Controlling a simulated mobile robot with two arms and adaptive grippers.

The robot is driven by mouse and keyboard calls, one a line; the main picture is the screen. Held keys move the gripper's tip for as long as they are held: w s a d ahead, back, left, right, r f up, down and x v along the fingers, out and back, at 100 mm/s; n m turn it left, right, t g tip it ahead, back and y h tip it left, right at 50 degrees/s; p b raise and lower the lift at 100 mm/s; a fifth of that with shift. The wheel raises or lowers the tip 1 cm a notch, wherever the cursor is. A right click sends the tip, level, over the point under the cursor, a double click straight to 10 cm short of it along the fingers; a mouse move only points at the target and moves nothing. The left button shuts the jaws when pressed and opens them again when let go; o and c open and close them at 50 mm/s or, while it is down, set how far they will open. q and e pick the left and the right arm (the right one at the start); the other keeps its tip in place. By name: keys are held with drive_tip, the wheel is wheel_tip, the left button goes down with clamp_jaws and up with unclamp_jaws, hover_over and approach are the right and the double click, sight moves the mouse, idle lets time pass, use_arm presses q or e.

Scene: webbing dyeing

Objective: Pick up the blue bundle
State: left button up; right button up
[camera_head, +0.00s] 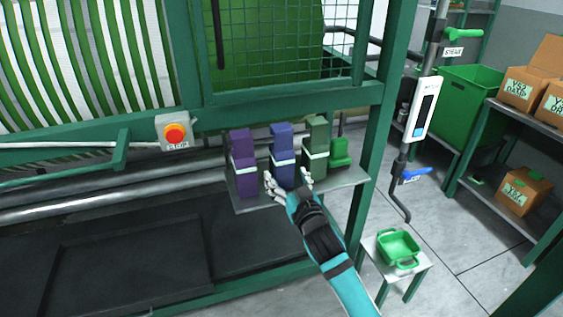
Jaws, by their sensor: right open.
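The blue bundle (281,144) stands upright on a small grey shelf (338,180), with a pale band around it. A purple bundle (242,147) stands to its left and a dark green bundle (317,135) to its right, each with a pale band. My right gripper (287,182) is open at the shelf's front. Its two fingers appear on either side of the lower part of the blue bundle; I cannot tell whether they touch it. My left gripper is out of view.
A green block-like item (340,153) sits at the shelf's right end. Behind is a green machine frame with a red stop button (174,133).

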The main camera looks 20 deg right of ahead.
sight(286, 174)
drive_tip(key=w, duration=0.5)
drive_tip(key=shift+w+d+f, duration=0.15)
drive_tip(key=shift+w+f, duration=0.05)
drive_tip(key=shift+f, duration=0.2)
drive_tip(key=shift+r, duration=0.1)
drive_tip(key=c, duration=1.4)
